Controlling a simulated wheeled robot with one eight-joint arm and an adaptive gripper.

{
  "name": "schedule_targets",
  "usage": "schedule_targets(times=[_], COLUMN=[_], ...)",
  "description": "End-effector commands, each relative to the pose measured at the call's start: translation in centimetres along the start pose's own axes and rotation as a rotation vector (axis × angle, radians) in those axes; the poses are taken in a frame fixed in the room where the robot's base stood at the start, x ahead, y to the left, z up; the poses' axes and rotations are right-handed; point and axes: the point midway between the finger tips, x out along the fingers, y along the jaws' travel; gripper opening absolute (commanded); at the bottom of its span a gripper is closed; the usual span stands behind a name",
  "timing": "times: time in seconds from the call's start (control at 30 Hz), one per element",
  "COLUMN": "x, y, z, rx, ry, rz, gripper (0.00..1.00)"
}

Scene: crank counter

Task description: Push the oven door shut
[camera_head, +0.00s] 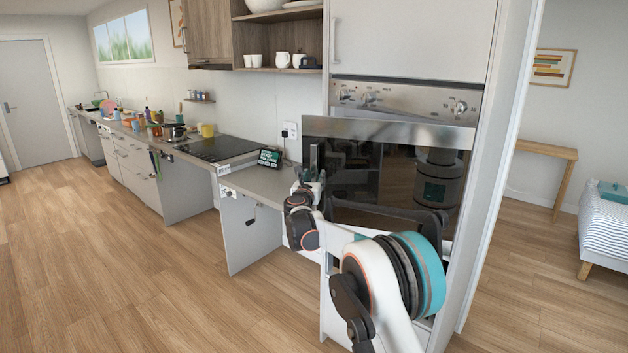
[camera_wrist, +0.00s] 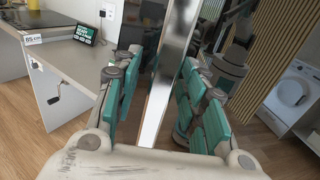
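The oven door (camera_head: 400,131) has a silver top strip and dark mirror-like glass. In the head view it stands out from the tall white cabinet, its left end reaching past the cabinet's side, so it looks partly open. My gripper (camera_head: 312,182) is at the door's left part, small and partly hidden by my arm. In the wrist view the teal finger pads of my gripper (camera_wrist: 160,85) are spread apart, and the door's silver strip (camera_wrist: 172,75) shows between them. Nothing is seen held. I cannot tell whether the fingers touch the door.
The oven's control panel (camera_head: 405,101) with knobs is above the door. A counter (camera_head: 262,185) with a small display (camera_head: 269,158) and a cooktop (camera_head: 218,148) lies to the left. Wooden floor (camera_head: 150,270) is clear in front. The glass shows reflections.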

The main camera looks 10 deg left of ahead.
Motion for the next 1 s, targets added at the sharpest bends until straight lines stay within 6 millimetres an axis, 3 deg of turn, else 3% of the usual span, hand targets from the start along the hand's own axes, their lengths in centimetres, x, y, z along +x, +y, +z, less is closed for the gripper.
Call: schedule_targets(times=[0.47, 1.0], x=[-0.9, -6.8], y=[0.0, 0.0], z=[0.1, 0.0], rx=[0.000, 0.000], ry=[0.000, 0.000], rz=[-0.001, 0.000], gripper=[0.40, 0.40])
